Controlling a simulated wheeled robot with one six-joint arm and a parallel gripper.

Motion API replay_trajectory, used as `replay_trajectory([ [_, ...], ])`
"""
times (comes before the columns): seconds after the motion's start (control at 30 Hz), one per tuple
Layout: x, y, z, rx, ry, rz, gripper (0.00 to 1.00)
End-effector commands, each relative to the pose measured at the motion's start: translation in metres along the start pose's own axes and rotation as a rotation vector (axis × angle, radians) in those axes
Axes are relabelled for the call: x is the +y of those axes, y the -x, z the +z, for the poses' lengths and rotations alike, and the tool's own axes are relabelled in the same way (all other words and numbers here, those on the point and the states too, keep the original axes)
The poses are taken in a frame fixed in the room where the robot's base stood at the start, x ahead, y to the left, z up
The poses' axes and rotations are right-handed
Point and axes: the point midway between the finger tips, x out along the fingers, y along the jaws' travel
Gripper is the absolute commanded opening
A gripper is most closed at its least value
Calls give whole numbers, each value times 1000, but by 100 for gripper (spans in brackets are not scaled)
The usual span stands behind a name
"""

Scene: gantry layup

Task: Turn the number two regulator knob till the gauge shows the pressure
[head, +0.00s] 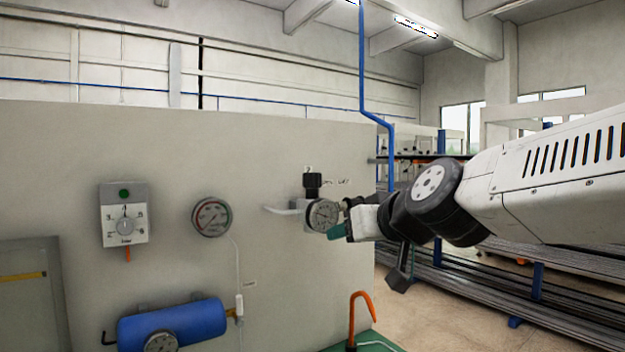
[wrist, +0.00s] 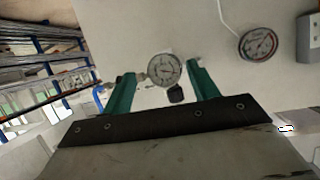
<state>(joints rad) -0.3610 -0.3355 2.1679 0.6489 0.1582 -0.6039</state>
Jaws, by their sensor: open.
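A regulator with a black knob (head: 312,185) on top and a round white-faced gauge (head: 323,214) on its front is mounted on the pale panel. Contact cannot be told. The needle reading is too small to make out.
A second gauge with a red rim (head: 211,216) and a dial box (head: 124,215) are on the panel to the left. A blue tank (head: 172,325) and an orange hook (head: 361,308) are below. Racks of long stock (head: 475,277) stand behind at right.

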Motion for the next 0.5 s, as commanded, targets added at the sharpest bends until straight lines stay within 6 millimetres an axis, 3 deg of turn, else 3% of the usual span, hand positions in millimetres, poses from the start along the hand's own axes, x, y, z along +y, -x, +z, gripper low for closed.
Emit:
replay_trajectory([
  [0.03, -12, -22, -28, 89, 10, 19, 59],
  [0.1, -20, -43, -63, 204, 13, 80, 59],
  [0.2, -27, -64, -93, 309, 12, 182, 59],
  [0.3, -31, -76, -109, 364, 8, 271, 59],
  [0.5, -31, -87, -119, 394, 3, 355, 59],
])
